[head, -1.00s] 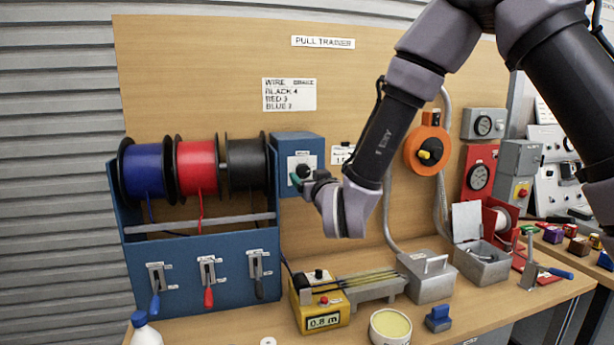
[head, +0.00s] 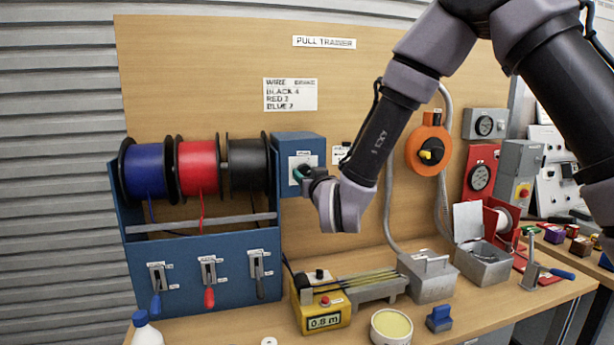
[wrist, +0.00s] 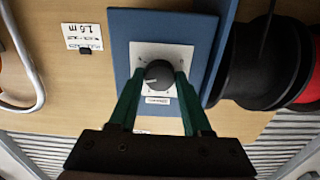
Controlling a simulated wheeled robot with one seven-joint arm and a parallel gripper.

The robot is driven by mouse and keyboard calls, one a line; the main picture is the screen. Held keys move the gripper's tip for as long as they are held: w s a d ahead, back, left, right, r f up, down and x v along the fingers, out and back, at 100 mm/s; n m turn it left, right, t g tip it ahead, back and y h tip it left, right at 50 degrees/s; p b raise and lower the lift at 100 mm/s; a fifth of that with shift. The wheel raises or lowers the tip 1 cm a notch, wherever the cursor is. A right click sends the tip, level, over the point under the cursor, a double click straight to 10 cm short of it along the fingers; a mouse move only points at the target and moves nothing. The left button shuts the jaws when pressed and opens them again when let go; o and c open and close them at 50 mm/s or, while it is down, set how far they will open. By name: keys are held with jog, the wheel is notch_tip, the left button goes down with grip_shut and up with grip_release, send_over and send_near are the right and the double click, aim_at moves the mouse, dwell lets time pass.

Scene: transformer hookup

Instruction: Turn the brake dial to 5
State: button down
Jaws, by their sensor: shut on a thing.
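The brake dial is a dark round knob (wrist: 159,75) on a white plate (wrist: 141,52) with a label under it in the wrist view. The plate is on the face of the blue box (head: 312,145) beside the black spool. My gripper (head: 299,174) is at the dial; its green fingers (wrist: 160,86) stand on both sides of the knob and are shut on it. The numbers on the plate are too small to read, so I cannot tell the setting. In the head view my gripper hides most of the dial.
Blue, red and black spools (head: 245,164) stand left of the box. A sign (head: 290,95) lists wire colours with brake numbers. An orange reel (head: 428,150) hangs to the right. The bench below holds a yellow meter (head: 322,318) and a grey box (head: 428,275).

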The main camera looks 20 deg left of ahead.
jog(key=m, duration=0.4)
jog(key=shift+m, duration=0.4)
jog(key=m, duration=0.4)
jog(key=shift+s+m, duration=0.1)
jog(key=shift+m, duration=0.3)
jog(key=shift+f, duration=0.1)
jog(key=shift+c, duration=1.8)
grip_release()
